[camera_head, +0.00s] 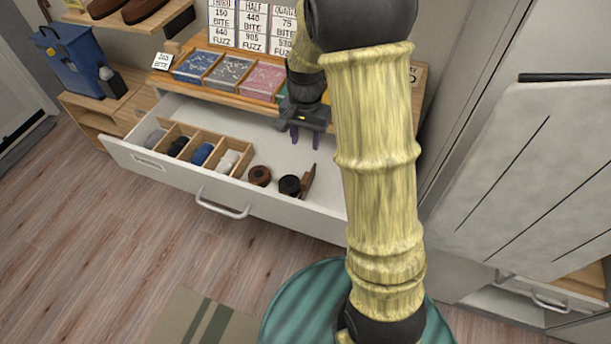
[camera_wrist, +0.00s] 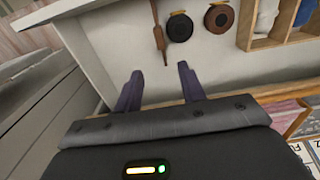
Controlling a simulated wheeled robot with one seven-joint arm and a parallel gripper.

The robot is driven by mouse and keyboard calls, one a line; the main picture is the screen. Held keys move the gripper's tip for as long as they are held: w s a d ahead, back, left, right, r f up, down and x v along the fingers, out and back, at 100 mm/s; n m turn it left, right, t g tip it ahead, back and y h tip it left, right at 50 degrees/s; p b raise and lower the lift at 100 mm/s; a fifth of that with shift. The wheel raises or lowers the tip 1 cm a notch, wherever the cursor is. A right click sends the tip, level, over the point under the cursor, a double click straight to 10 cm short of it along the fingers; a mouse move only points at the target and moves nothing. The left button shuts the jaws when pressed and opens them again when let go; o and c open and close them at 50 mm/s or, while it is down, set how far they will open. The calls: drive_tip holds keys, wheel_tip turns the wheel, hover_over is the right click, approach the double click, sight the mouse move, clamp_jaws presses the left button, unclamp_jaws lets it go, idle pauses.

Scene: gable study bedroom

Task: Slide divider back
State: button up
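The white drawer (camera_head: 208,186) is pulled open, with a handle on its front. A light wooden divider tray (camera_head: 207,142) stands in its left part, its compartments holding dark, blue and whitish rolled items; part of the tray shows in the wrist view (camera_wrist: 249,25). A thin reddish-brown piece (camera_head: 308,182) lies right of a black round item (camera_head: 289,185); it also shows in the wrist view (camera_wrist: 159,32). I cannot tell whether either is the divider meant. My gripper (camera_head: 305,140) is over the drawer's back part, fingers apart and empty in the wrist view (camera_wrist: 158,72).
A brown round item (camera_head: 259,175) lies between the tray and the black one. Above the drawer's back, a wooden counter (camera_head: 205,84) carries blue and pink sections and lettered boards. A blue container (camera_head: 70,58) stands at left.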

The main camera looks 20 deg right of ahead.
sight(305, 178)
wheel_tip(305, 178, down, 16)
drive_tip(key=shift+f, duration=0.15)
idle(0.3)
drive_tip(key=shift+c, duration=0.4)
clamp_jaws()
